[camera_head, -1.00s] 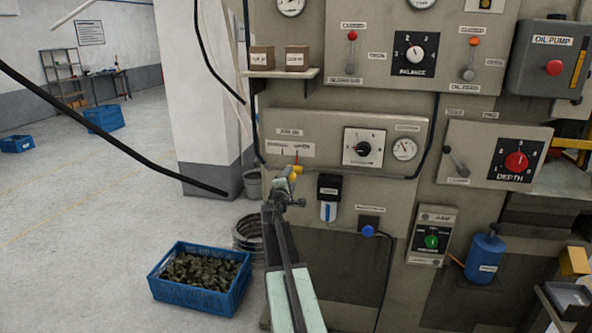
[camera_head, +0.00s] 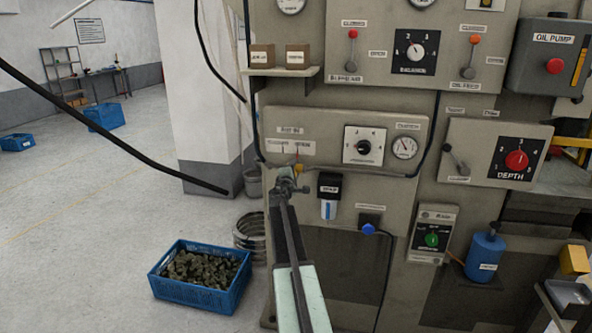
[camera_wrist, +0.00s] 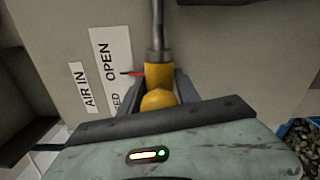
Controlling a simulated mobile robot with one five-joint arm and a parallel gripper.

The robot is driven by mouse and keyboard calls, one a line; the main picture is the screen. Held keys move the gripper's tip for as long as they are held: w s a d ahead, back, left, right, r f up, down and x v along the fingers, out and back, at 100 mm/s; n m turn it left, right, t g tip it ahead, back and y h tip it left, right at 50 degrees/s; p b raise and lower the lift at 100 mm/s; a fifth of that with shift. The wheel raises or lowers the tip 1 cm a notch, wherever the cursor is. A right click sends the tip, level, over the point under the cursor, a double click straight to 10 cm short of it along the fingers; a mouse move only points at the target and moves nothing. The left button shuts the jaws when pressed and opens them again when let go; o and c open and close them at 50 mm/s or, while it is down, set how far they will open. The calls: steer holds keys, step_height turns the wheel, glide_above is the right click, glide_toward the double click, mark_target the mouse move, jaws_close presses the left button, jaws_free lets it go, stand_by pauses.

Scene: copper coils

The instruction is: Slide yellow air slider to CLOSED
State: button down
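The yellow air slider (camera_wrist: 158,75) is between the two fingers of my gripper (camera_wrist: 160,82) in the wrist view. The fingers lie close along both sides and look shut on it. A rounded yellow end sticks out toward the camera. A thin red pointer (camera_wrist: 132,73) sits beside the slider, near the lower end of the OPEN label (camera_wrist: 109,62). The CLOSED label (camera_wrist: 115,104) is partly hidden behind my gripper. In the head view my gripper (camera_head: 285,178) is at the lower left of the air-in panel (camera_head: 330,120), and the slider is mostly hidden.
A round knob (camera_head: 363,147) and a gauge (camera_head: 404,147) are right of the slider on the same panel. A small filter (camera_head: 328,195) hangs just right of my gripper. A shelf with boxes (camera_head: 285,72) is above. A blue crate (camera_head: 203,277) stands on the floor at left.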

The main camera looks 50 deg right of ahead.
steer(key=shift+w+a, duration=0.6)
steer(key=shift+w, duration=0.35)
steer(key=shift+w+a, duration=0.55)
steer(key=shift+w, duration=0.35)
steer(key=shift+w+a, duration=0.6)
steer(key=shift+w, duration=0.35)
steer(key=c, duration=1)
jaws_free()
steer(key=shift+w, duration=0.1)
steer(key=shift+o, duration=0.2)
glide_toward(282, 162)
steer(key=v, duration=0.3)
